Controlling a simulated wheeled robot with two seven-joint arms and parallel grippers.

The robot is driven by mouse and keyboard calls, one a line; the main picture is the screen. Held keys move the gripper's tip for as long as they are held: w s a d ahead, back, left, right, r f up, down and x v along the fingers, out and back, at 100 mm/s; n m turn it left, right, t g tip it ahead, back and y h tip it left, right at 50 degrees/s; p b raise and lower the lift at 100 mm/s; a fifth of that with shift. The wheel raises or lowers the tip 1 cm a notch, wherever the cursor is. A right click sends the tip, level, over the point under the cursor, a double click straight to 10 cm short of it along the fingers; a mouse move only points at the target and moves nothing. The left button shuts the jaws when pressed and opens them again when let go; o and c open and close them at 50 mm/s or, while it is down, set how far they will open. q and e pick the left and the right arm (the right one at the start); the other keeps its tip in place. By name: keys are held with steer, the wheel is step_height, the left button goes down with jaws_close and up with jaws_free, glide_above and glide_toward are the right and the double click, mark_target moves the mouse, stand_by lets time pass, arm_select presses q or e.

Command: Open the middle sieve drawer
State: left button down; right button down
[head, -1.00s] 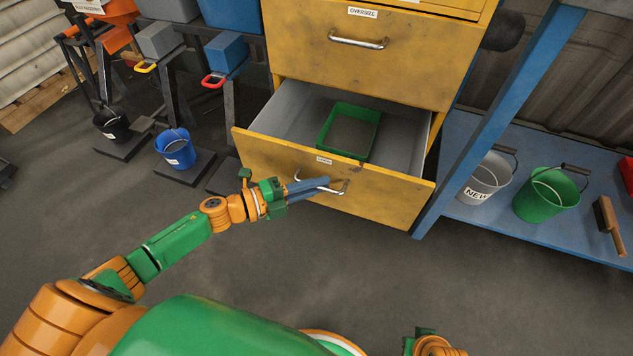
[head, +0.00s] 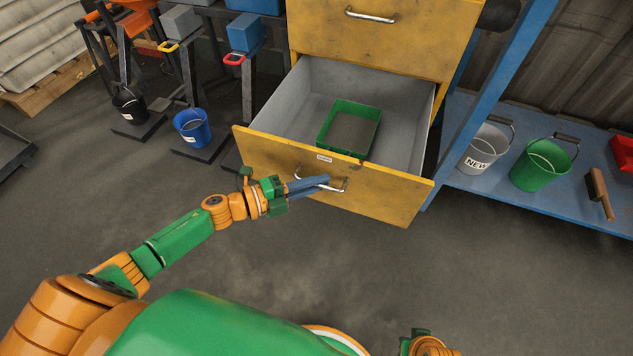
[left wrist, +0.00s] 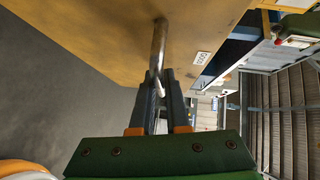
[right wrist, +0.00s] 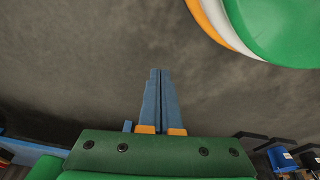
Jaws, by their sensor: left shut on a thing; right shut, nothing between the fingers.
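A yellow drawer (head: 385,198) with a grey interior stands pulled well out of the yellow cabinet (head: 395,45). A green square-framed sieve (head: 349,128) lies inside it. My left gripper (head: 318,183) is shut on the drawer's metal handle (head: 341,186). In the left wrist view the fingers (left wrist: 160,88) close around the handle bar (left wrist: 158,50) in front of the yellow drawer face.
Another drawer with a handle (head: 370,15) is closed above. A blue bucket (head: 191,127) and a black bucket (head: 130,105) stand left. A blue shelf (head: 560,205) holds a grey bucket (head: 484,147), a green bucket (head: 541,165) and a brush (head: 599,193). The front floor is clear.

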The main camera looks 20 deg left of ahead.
arm_select(q)
steer(key=c, duration=0.9)
jaws_free()
steer(key=shift+a, duration=0.15)
arm_select(e)
steer(key=shift+w, duration=0.1)
arm_select(q)
steer(key=p+v, duration=0.1)
steer(key=v, duration=0.6)
arm_select(e)
steer(key=shift+s+d+f, duration=0.2)
steer(key=shift+s+f, duration=0.7)
steer(key=shift+f, duration=0.25)
